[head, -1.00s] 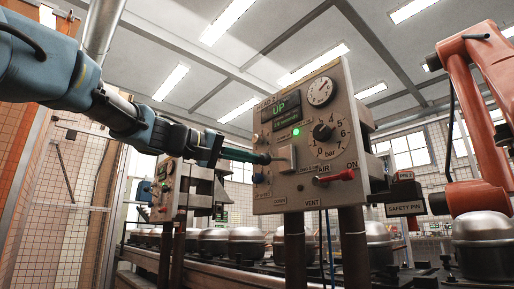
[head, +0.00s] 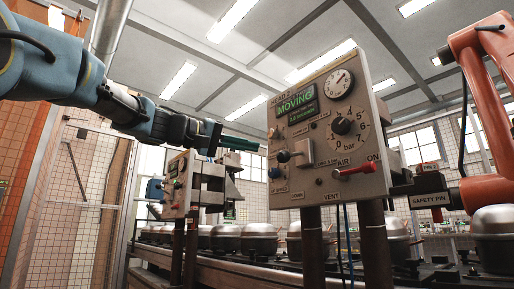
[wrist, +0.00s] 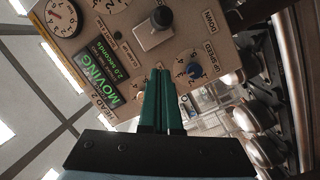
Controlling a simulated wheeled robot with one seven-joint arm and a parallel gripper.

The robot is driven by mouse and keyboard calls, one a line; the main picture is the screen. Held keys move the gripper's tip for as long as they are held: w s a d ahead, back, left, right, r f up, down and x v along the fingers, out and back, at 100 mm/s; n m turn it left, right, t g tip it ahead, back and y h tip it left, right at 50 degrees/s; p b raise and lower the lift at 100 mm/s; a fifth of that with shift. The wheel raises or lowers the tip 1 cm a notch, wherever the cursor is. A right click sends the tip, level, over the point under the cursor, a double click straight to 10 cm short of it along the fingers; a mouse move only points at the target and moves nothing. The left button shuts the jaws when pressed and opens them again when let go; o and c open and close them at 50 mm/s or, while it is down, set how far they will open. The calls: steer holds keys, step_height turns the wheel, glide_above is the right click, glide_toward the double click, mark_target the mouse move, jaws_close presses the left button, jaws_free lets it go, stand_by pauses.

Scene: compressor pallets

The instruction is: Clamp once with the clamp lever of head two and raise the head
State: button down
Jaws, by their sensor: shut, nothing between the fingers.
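The near control panel (head: 352,112) has a green display (head: 296,104) reading MOVING. The knob also shows in the wrist view (wrist: 161,17). My gripper (head: 260,145) is shut and empty, in front of the panel's left edge, with its green fingers apart from the knob. In the wrist view the fingertips (wrist: 160,71) point toward the lever and the blue UP SPEED knob (wrist: 190,74).
The panel carries a gauge (head: 339,83), a bar dial (head: 343,126) and a red AIR handle (head: 355,170). A second panel (head: 176,185) stands behind to the left. Metal compressor domes (head: 264,238) line the conveyor. An orange robot arm (head: 487,110) stands at the right.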

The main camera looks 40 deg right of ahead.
steer(key=v, duration=0.7)
steer(key=shift+w+r, duration=0.15)
steer(key=w+a+f+n+t+y, duration=0.25)
steer(key=w+a+f, duration=0.2)
steer(key=f, duration=0.65)
steer(key=w+a+f+n+t+y, duration=0.25)
steer(key=w+a+f, duration=0.2)
steer(key=f, duration=0.55)
steer(key=w+a+f+n+t+y, duration=0.25)
steer(key=w+a+f, duration=0.2)
steer(key=f, duration=0.65)
steer(key=s+a+f+n+y, duration=0.1)
steer(key=s+a+f+y, duration=0.2)
steer(key=a+f, duration=0.6)
steer(key=s+a+f+g+y, duration=0.1)
steer(key=s+a+f+y, duration=0.2)
steer(key=a+f, duration=0.65)
steer(key=s+a+f+n+y, duration=0.1)
steer(key=s+a+f+y, duration=0.3)
steer(key=a+f, duration=0.5)
step_height(320, 180, up, 35)
steer(key=w+p, duration=0.1)
steer(key=p, duration=3.4)
steer(key=shift+r, duration=0.2)
